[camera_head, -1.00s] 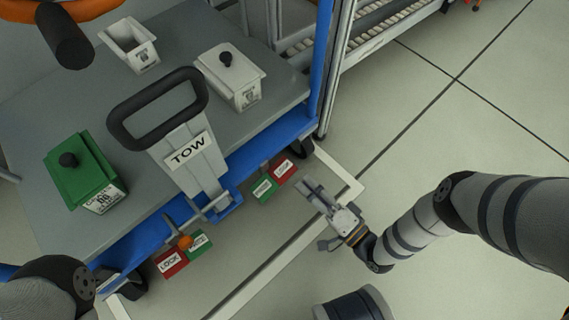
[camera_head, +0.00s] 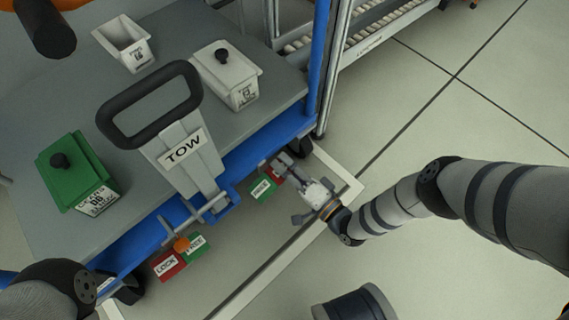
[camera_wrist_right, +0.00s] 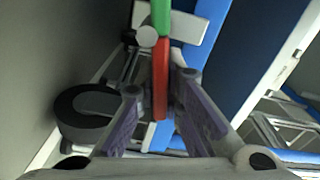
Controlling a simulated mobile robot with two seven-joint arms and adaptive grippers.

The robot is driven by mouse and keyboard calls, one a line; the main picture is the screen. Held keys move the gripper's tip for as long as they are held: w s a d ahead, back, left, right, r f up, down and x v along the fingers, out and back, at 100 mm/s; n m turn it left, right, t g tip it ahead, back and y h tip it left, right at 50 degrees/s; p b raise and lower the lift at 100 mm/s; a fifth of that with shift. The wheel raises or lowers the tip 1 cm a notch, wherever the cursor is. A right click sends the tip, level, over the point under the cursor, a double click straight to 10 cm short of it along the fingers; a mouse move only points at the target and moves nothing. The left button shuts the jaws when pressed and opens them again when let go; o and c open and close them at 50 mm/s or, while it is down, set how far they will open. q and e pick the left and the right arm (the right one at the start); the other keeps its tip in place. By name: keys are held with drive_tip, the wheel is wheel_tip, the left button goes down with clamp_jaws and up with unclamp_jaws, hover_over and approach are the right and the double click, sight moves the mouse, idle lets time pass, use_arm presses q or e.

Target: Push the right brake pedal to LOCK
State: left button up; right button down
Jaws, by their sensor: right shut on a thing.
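The right brake pedal sits low at the cart's lower edge. Its green half (camera_head: 262,188) shows in the head view, and its red half is mostly behind my right gripper (camera_head: 283,165). In the right wrist view the red half (camera_wrist_right: 161,78) lies between the two fingers of my right gripper (camera_wrist_right: 160,95), which is shut on it. The green half (camera_wrist_right: 160,14) shows above it there. The pedal's exact tilt is hard to tell. My left gripper is out of view; only part of that arm shows at bottom left.
The left brake pedal (camera_head: 168,265), red LOCK and green FREE, is at the cart's left. A TOW handle (camera_head: 186,148) rises between them. A green bin (camera_head: 77,172) and two white bins (camera_head: 226,74) stand on the deck (camera_head: 85,110). Floor at right is open.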

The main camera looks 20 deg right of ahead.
drive_tip(key=shift+f+m, duration=0.35)
drive_tip(key=shift+m, duration=0.6)
drive_tip(key=shift+f+m, duration=0.4)
drive_tip(key=shift+m, duration=0.5)
drive_tip(key=shift+f+m, duration=0.35)
drive_tip(key=shift+m, duration=0.6)
drive_tip(key=shift+s, duration=0.1)
drive_tip(key=c, duration=1.7)
unclamp_jaws()
drive_tip(key=v, duration=1.2)
